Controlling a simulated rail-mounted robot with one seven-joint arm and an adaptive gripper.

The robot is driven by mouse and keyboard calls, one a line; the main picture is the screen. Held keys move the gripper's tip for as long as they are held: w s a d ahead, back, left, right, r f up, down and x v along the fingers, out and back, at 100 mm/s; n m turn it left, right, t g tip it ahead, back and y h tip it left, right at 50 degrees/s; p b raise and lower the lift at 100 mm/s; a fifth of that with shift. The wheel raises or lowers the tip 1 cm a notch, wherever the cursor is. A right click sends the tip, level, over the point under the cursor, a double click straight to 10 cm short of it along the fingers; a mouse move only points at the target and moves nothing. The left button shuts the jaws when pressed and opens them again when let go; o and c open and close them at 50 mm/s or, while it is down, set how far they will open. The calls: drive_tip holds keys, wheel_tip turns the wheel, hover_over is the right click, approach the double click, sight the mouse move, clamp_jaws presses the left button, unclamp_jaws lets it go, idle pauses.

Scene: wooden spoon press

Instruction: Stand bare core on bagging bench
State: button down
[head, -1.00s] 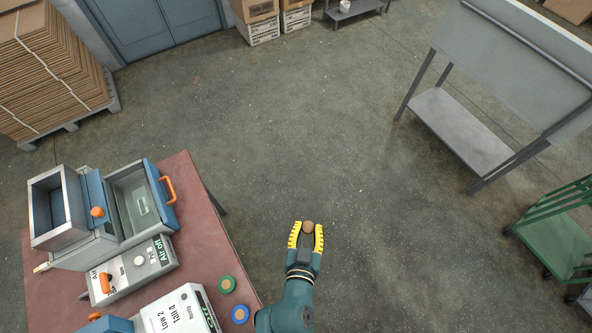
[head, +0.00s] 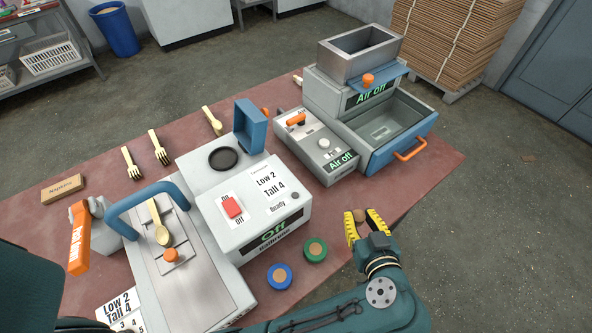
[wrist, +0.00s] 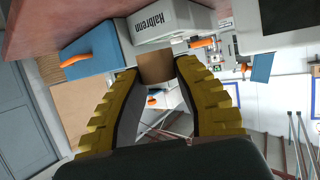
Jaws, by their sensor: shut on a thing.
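The bare core (head: 360,215), a small plain brown cylinder, sits between the yellow fingers of my gripper (head: 364,224), which is shut on it. In the wrist view the core (wrist: 157,68) shows between the fingertips of my gripper (wrist: 158,80). In the head view the gripper is at the right front edge of the reddish worktable (head: 440,185), below the grey and blue drawer machine (head: 385,125). No surface in the head view now is clearly marked as the bagging bench.
The worktable bears a white press (head: 250,205), a control box (head: 318,150), a blue-rimmed disc (head: 279,276), a green-rimmed disc (head: 314,249) and wooden cutlery (head: 158,150). The open drawer's orange handle (head: 410,151) juts toward my arm.

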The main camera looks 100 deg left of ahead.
drive_tip(key=shift+s+r, duration=0.15)
drive_tip(key=shift+s, duration=0.05)
wheel_tip(320, 180, down, 10)
drive_tip(key=b, duration=0.2)
drive_tip(key=shift+b, duration=0.3)
drive_tip(key=c, duration=0.8)
unclamp_jaws()
drive_tip(key=shift+c, duration=0.2)
drive_tip(key=p+v, duration=0.2)
drive_tip(key=v, duration=1)
